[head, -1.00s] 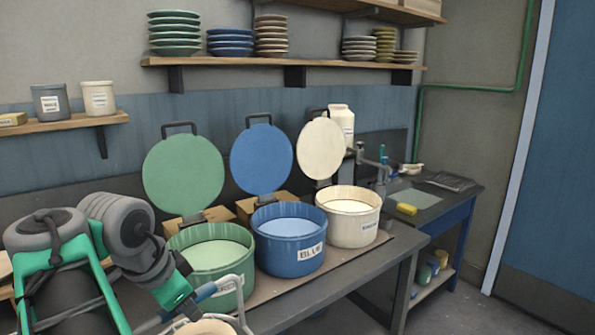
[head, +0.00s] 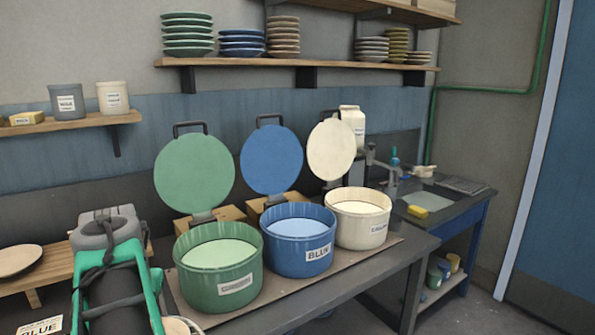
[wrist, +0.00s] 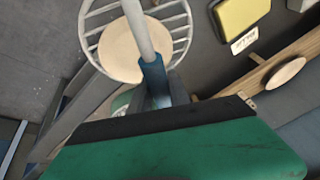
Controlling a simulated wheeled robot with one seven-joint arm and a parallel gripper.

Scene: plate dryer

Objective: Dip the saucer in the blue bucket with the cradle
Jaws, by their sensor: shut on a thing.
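The blue bucket (head: 304,259) stands open between two other buckets on the bench, with pale liquid (head: 299,229) inside. Its round blue lid (head: 271,160) is raised behind it. In the wrist view, the wire cradle (wrist: 184,36) holds a pale, round saucer (wrist: 120,49). My gripper (wrist: 156,98) is shut on the cradle's blue handle grip (wrist: 154,76); the rod runs away from it across the saucer. In the head view, only a sliver of the saucer (head: 182,326) shows at the bottom edge, left of the buckets and apart from them. My gripper is hidden there.
An open green bucket (head: 219,286) and cream bucket (head: 361,231) flank the blue one, lids raised. A wooden rack (head: 62,258) with a plate (head: 18,261) stands at left. A card marked BLUE (head: 40,325) lies in front. Shelves with stacked plates hang above.

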